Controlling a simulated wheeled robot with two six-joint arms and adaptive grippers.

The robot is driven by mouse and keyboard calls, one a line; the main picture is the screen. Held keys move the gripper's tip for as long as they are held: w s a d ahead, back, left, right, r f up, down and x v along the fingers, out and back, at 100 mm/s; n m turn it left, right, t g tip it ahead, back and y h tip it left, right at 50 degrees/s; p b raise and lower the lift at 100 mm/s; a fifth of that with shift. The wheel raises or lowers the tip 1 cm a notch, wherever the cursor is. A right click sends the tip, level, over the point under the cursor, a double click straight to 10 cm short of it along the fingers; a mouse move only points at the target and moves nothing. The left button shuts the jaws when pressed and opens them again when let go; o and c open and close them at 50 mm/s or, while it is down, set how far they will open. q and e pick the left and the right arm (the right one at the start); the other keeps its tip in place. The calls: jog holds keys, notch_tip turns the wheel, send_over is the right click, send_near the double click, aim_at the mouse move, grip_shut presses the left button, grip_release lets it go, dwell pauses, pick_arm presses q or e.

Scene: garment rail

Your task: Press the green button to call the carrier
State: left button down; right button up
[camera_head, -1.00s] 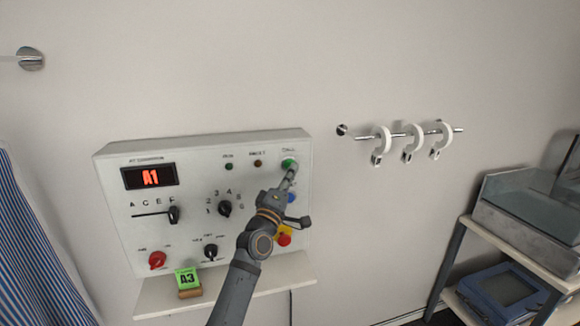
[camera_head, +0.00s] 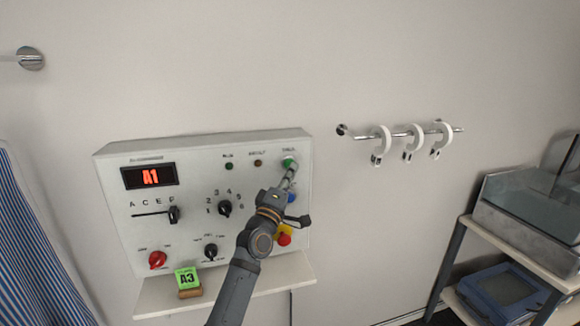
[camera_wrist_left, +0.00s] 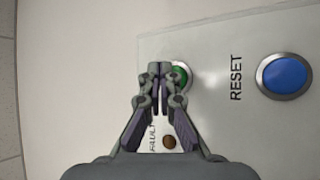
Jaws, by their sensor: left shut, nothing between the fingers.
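The green button (camera_head: 288,162) is at the top right of the white control panel (camera_head: 190,152), under its call label. It also shows in the left wrist view (camera_wrist_left: 183,77), partly hidden behind my fingertips. My left gripper (camera_head: 287,180) is shut and empty, its tips at the lower edge of the green button. In the left wrist view the closed fingertips (camera_wrist_left: 159,72) overlap the button's left side. I cannot tell whether they touch it. The red display (camera_head: 150,176) reads A1. My right gripper is not in view.
A blue reset button (camera_wrist_left: 285,76) sits beside the green one. A red knob on yellow (camera_head: 284,238) is below. A green A3 card (camera_head: 188,279) stands on the ledge (camera_head: 155,302). A rail with white hooks (camera_head: 413,139) and a shelf (camera_head: 525,255) are to the right.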

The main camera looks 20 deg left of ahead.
pick_arm(q)
jog(key=shift+w+a, duration=0.2)
jog(key=shift+w, duration=0.1)
